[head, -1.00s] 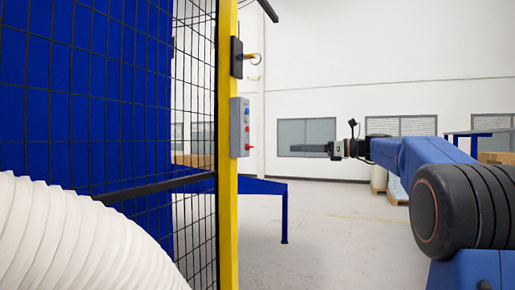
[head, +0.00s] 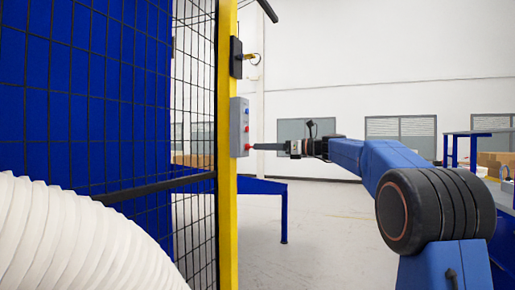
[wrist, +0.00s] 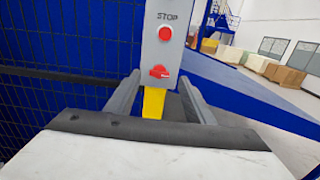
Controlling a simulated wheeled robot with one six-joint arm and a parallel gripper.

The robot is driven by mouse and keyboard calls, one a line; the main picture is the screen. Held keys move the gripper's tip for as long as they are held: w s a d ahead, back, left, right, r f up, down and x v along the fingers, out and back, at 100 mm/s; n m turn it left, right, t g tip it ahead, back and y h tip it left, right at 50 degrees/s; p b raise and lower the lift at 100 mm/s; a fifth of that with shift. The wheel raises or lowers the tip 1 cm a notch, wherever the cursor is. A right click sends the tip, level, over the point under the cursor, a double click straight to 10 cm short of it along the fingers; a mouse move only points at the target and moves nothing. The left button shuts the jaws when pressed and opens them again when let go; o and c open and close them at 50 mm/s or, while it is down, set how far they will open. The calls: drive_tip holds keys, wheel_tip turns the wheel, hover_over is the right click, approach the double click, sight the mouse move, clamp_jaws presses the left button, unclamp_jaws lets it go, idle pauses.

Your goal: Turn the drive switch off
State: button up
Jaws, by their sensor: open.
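The grey control box (head: 239,127) is fixed to the yellow post; its face also shows in the wrist view (wrist: 178,50). A red rotary switch (wrist: 159,71), which I take for the drive switch, sits low on the box below a round red STOP button (wrist: 166,33). Its handle looks roughly horizontal; its label is not readable. My gripper (head: 254,147) points left at the lower part of the box, very close to it. In the wrist view its open fingers (wrist: 159,80) lie on either side of the switch, with a gap each side. I cannot tell contact.
The yellow post (head: 228,220) carries black mesh fencing on its left. A black device (head: 236,57) is mounted above the box. A blue table-like frame (head: 262,187) stands behind the post. A white ribbed hose (head: 70,240) fills the lower left.

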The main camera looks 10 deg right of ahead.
sight(249, 147)
drive_tip(key=shift+x, duration=1.65)
drive_tip(key=c, duration=1)
drive_tip(key=shift+c, duration=0.2)
drive_tip(key=shift+s+a+f+n, duration=0.1)
drive_tip(key=shift+f+n, duration=0.05)
drive_tip(key=shift+n, duration=4.35)
drive_tip(key=shift+s+f+n, duration=0.1)
drive_tip(key=shift+n, duration=4.4)
